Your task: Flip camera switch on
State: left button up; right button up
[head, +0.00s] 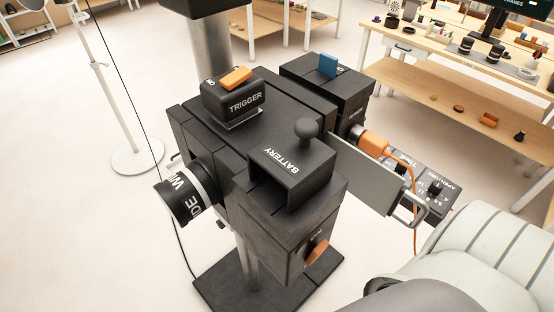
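The black boxy camera (225,140) stands on a post above a dark base plate. An orange knob or lever (317,251) is on the lower front face, below a small label that seems to read ON. A blue tab (327,66) stands up on the rear black box. I cannot tell which position any of these is in. Neither of my grippers shows. A pale arm link of mine enters at the lower right, close to the camera.
A WIDE lens (187,196) sticks out left. The BATTERY housing (292,172) has an open front. A grey side panel (368,175) with a metal handle, an orange cable plug (373,142) and an APERTURE dial box (436,190) are right. A white stand (137,156) is left; shelves stand behind.

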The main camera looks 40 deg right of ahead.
aim_at(317, 250)
jog(key=l+z, duration=0.15)
jog(key=z, duration=0.55)
jog(key=k, duration=0.05)
